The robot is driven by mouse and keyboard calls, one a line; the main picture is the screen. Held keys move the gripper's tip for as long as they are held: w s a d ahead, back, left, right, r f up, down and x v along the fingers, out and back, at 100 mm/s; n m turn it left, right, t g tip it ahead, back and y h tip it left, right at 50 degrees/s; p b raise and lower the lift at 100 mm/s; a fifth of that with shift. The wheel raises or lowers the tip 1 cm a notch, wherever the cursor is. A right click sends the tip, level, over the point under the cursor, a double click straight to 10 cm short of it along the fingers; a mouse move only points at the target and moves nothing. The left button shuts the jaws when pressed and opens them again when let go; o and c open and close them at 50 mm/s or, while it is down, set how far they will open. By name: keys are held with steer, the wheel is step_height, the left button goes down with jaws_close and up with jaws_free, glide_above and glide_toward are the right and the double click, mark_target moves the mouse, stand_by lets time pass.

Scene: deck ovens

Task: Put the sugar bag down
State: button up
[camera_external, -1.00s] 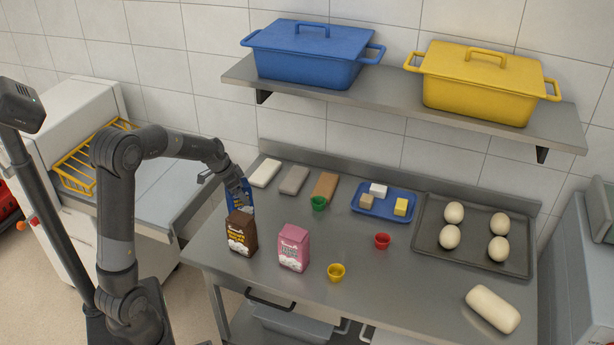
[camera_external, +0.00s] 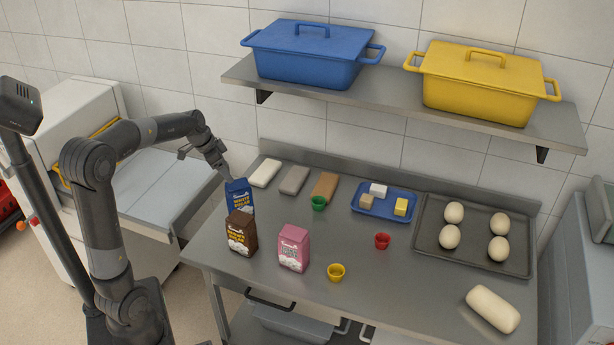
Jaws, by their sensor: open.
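A blue sugar bag (camera_external: 239,195) stands upright on the steel table at its left side, just behind a brown bag (camera_external: 240,234). A pink bag (camera_external: 293,249) stands to the right of the brown one. My gripper (camera_external: 224,176) is open, above and slightly left of the blue bag's top. It holds nothing. The lower part of the blue bag is hidden by the brown bag.
Three small blocks, a green cup (camera_external: 318,203) and a blue tray (camera_external: 361,210) lie behind. A red cup (camera_external: 382,241) and yellow cup (camera_external: 336,272) stand forward. A dark tray (camera_external: 472,264) holds several eggs or dough balls. A shelf (camera_external: 400,97) with two lidded pots overhangs the back.

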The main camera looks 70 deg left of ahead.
steer(key=s+d+r, duration=0.2)
steer(key=s+d, duration=0.2)
steer(key=d, duration=0.8)
steer(key=s+d+r, duration=0.2)
steer(key=s+d, duration=0.2)
steer(key=d, duration=0.9)
steer(key=s+d+f+t, duration=0.1)
steer(key=s+d+f, duration=0.1)
steer(key=s+d, duration=0.4)
steer(key=shift+s+d+f, duration=0.15)
steer(key=shift+s+f, duration=0.15)
steer(key=shift+s, duration=0.3)
steer(key=shift+o, duration=0.5)
steer(key=o, duration=0.4)
